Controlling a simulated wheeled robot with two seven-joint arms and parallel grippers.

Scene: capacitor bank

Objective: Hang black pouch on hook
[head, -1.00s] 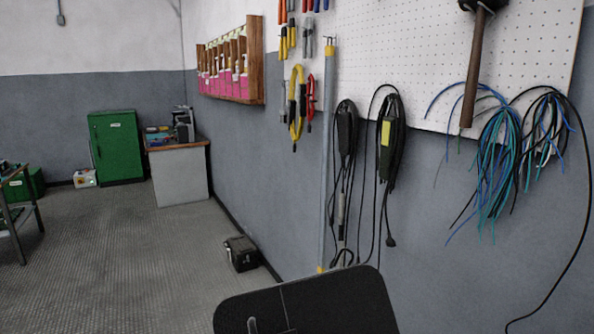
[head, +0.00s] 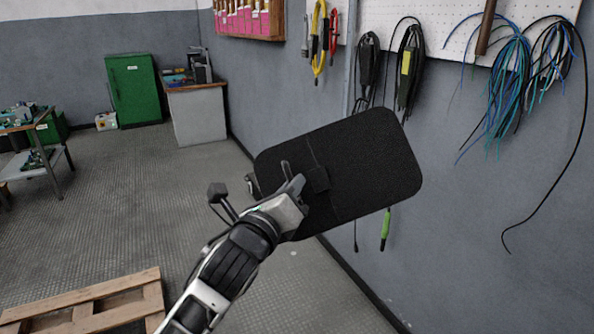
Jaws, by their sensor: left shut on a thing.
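The black pouch (head: 372,165) is a flat, rounded rectangle with a strap across it, held tilted in mid-air in the middle of the head view. My left gripper (head: 296,187) is shut on the pouch near its left end. The pouch is in front of the grey wall and hides part of it and of the cords. I cannot make out an empty hook on the white pegboard (head: 463,62). My right gripper is not in view.
Dark cord bundles (head: 409,70) and blue-green wires (head: 509,75) hang on the wall at the right. A yellow cable (head: 319,40) hangs left of them. A wooden pallet (head: 90,299) lies at lower left. A green cabinet (head: 134,90) and workbench (head: 197,112) stand behind. The middle floor is clear.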

